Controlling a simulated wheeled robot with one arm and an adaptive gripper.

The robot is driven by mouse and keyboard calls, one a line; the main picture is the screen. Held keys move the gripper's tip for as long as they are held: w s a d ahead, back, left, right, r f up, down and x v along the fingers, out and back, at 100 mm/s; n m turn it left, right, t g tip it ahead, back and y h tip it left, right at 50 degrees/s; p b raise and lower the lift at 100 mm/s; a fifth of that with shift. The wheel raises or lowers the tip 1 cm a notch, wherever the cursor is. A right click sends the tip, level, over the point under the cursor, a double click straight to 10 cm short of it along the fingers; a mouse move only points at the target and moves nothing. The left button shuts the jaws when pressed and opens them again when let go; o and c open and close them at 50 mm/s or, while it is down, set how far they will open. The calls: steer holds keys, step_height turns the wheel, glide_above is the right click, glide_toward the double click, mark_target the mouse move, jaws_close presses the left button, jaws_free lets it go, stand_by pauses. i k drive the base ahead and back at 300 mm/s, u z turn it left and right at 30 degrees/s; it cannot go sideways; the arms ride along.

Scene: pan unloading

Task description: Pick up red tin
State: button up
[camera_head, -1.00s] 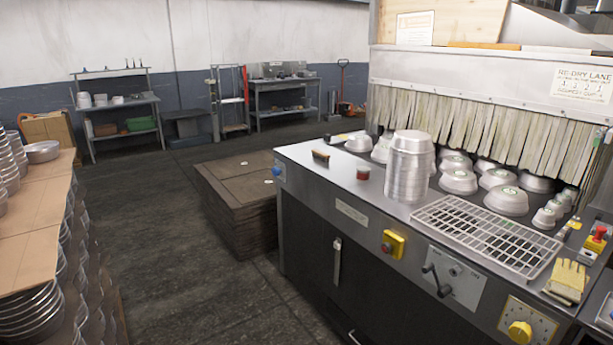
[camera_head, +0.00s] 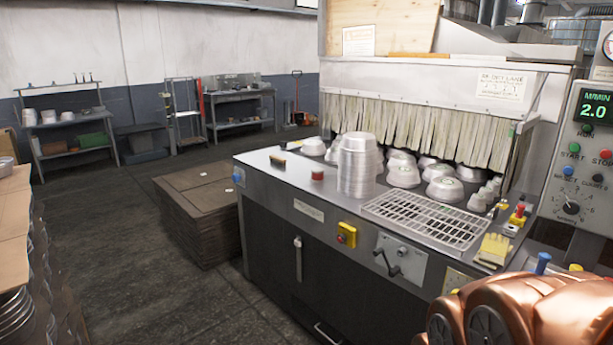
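The red tin (camera_head: 317,174) is a small, short red cylinder. It stands on the steel top of the machine, left of a tall stack of silver pans and apart from it. A copper-coloured part of my arm shows at the lower right corner. My gripper is not in view.
The pan stack (camera_head: 357,168) stands close right of the tin. A wire rack (camera_head: 425,222), yellow gloves (camera_head: 494,249) and several upturned pans (camera_head: 404,172) share the machine top (camera_head: 283,181). A brown pallet stack (camera_head: 205,212) stands left of the machine, with open floor around it.

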mark_target(317, 174)
steer(key=u, duration=0.7)
steer(key=i, duration=1.2)
steer(key=u, duration=0.4)
steer(key=i, duration=1.65)
steer(key=z, duration=0.8)
steer(key=i, duration=0.25)
steer(key=z, duration=0.2)
